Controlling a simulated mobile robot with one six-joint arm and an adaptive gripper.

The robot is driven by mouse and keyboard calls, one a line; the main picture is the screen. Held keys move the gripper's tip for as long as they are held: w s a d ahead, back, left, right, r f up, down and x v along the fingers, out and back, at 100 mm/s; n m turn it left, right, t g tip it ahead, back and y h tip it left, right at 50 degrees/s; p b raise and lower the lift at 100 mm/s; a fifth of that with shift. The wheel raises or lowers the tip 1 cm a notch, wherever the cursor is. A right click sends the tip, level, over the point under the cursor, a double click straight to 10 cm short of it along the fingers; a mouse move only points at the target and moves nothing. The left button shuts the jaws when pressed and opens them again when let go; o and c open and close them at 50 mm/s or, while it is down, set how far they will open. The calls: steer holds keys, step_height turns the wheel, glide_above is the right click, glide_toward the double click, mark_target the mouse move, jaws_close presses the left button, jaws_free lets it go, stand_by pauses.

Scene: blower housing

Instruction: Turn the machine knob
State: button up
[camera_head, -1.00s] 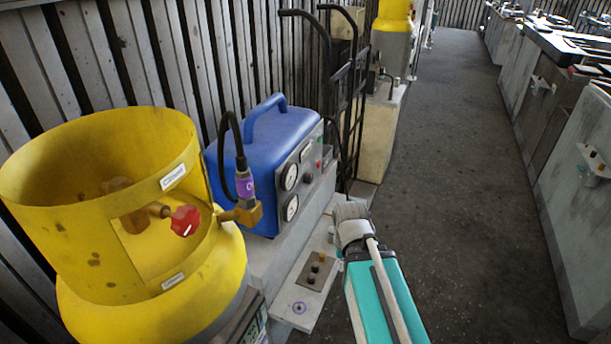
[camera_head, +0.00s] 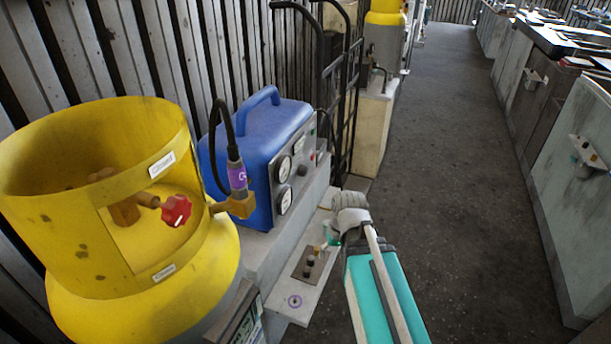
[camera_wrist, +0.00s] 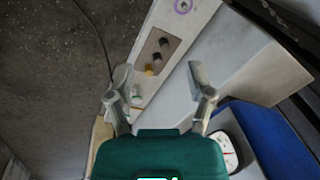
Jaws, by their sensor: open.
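The blue machine (camera_head: 250,140) has a grey front panel with round gauges (camera_head: 284,167), a small dark knob (camera_head: 303,170) and a red button. Its blue side and one gauge (camera_wrist: 228,150) show in the wrist view; the knob is not clear there. My gripper (camera_wrist: 160,75) is open and empty, its two fingers spread above the pale ledge (camera_wrist: 209,17). In the head view my gripper (camera_head: 328,240) is partly hidden by my wrist, right of and below the machine's panel, apart from it.
A small plate (camera_head: 308,265) with dark knobs and one yellow knob lies on the ledge. A green and white part (camera_wrist: 136,95) shows near the left finger. A yellow tank (camera_head: 140,270) with a red valve wheel (camera_head: 176,210) stands left. The dark floor aisle (camera_head: 450,200) is clear.

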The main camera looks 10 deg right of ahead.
steer(key=shift+o, duration=0.7)
steer(key=w+a+f+t+y+b, duration=0.1)
steer(key=w+f+y+b, duration=0.1)
steer(key=w+y+b, duration=0.2)
steer(key=w, duration=0.3)
steer(key=shift+w+a+t, duration=0.35)
steer(key=shift+t, duration=0.05)
steer(key=t+y+b, duration=0.8)
steer(key=y+b, duration=0.1)
glide_toward(305, 172)
steer(key=v, duration=0.4)
steer(key=shift+s+a+m, duration=0.1)
steer(key=shift+m, duration=0.3)
steer(key=shift+a, duration=0.15)
steer(key=x, duration=1.3)
steer(key=shift+w+a, duration=0.1)
steer(key=shift+w, duration=0.35)
